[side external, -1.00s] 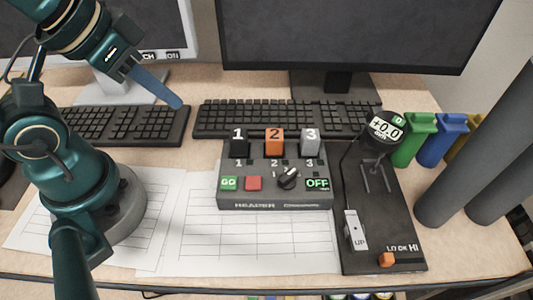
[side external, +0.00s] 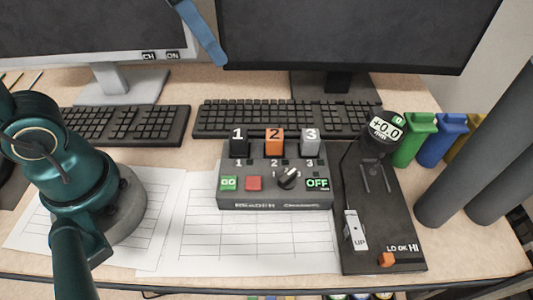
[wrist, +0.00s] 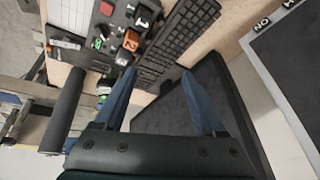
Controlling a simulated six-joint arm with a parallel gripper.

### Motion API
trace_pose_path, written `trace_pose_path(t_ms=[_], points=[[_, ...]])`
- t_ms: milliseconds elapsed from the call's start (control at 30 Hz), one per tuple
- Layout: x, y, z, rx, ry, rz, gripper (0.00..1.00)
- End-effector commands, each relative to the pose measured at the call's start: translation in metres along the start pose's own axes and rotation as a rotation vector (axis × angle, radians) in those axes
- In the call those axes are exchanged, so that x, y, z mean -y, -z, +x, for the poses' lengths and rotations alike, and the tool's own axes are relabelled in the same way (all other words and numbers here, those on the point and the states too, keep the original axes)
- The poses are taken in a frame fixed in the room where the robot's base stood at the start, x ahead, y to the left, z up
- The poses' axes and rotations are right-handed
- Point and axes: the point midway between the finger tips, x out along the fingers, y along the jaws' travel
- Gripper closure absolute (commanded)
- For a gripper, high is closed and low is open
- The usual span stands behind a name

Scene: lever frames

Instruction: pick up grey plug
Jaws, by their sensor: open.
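The grey plug (side external: 311,143), marked 3, stands upright at the right end of a row of plugs on the dark reader box (side external: 275,203). It also shows small in the wrist view (wrist: 122,60), beside the orange plug. The black plug (side external: 239,145), marked 1, and the orange plug (side external: 274,143), marked 2, stand to its left in the side view. My gripper (wrist: 159,77) is open and empty, with its two blue fingers spread. In the side view only a blue finger shows at the top edge, high in front of the monitors and well away from the plug.
A black lever panel (side external: 382,225) with a round gauge (side external: 384,130) stands right of the reader. Green (side external: 411,145) and blue (side external: 440,142) bins and thick grey columns are farther right. Paper sheets lie in front.

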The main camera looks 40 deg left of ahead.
Motion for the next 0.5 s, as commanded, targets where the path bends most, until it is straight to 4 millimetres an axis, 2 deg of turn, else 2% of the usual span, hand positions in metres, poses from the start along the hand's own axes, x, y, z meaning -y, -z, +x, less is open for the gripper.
trace_pose_path(t_ms=[33,200,367,500], points=[[-0.002,0.014,0.004,0.023,-0.014,0.038,0.28],[-0.013,0.051,0.023,0.09,-0.057,0.16,0.28],[-0.029,0.078,0.053,0.158,-0.097,0.267,0.28],[-0.049,0.091,0.089,0.222,-0.132,0.351,0.28]])
